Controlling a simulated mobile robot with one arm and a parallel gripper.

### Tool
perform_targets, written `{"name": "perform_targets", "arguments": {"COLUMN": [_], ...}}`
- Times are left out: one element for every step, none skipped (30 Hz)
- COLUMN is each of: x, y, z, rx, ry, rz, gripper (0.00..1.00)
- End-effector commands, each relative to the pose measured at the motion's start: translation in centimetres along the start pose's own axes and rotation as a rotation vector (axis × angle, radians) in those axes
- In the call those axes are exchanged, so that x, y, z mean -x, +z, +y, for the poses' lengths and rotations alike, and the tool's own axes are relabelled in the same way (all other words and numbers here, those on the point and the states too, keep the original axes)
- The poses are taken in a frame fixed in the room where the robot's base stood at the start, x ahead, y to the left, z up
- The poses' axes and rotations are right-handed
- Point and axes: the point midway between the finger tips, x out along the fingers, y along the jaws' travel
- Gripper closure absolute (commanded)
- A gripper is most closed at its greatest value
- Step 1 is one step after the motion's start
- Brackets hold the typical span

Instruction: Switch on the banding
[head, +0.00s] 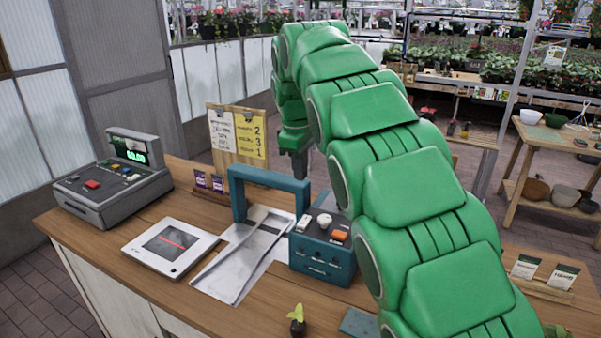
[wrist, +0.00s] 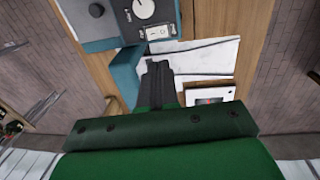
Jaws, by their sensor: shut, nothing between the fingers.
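The banding machine has a teal arch (head: 268,177) over a metal bed and a teal control box (head: 322,265) at its right. On the box top are a small white switch (head: 303,223), a round white knob (head: 324,219) and an orange button (head: 340,236). The wrist view shows the white switch (wrist: 154,33) and the knob (wrist: 143,9) near the top edge; the orange button is not seen there. My gripper (head: 298,176) is shut and empty, pointing down above the arch's right side. Its fingertips (wrist: 158,66) appear below the switch in the wrist view.
A flat white scanner (head: 171,246) and a grey cash register (head: 112,180) stand at the left of the wooden counter (head: 265,315). A sign board (head: 237,135) stands behind the arch. A small potted plant (head: 297,320) is at the front. My arm hides the counter's right part.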

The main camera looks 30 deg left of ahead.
Motion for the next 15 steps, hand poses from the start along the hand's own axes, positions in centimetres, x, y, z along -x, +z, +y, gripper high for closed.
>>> {"name": "perform_targets", "arguments": {"x": [0.0,0.0,0.0,0.0,0.0,0.0,0.0,0.0,-0.1,-0.1,-0.2,-0.3,-0.3,-0.2,-0.2], "y": [0.0,0.0,0.0,0.0,0.0,0.0,0.0,0.0,0.0,0.0,0.1,0.1,0.1,0.1,0.1], "z": [0.0,0.0,0.0,0.0,0.0,0.0,0.0,0.1,0.4,0.7,1.1,1.4,1.5,1.5,1.5], "rx": [0.0,0.0,0.0,0.0,0.0,0.0,0.0,0.0,0.0,0.0,0.0,0.0,0.0,0.0,0.0], "ry": [0.0,0.0,0.0,0.0,0.0,0.0,0.0,0.002,0.008,0.015,0.022,0.029,0.032,0.032,0.032], "rz": [0.0,0.0,0.0,0.0,0.0,0.0,0.0,0.0,0.0,0.0,-0.001,-0.001,-0.001,0.0,0.0], "gripper": [1.0,1.0,1.0,1.0,1.0,1.0,1.0,1.0,1.0,1.0,1.0,1.0,1.0,1.0,1.0]}}
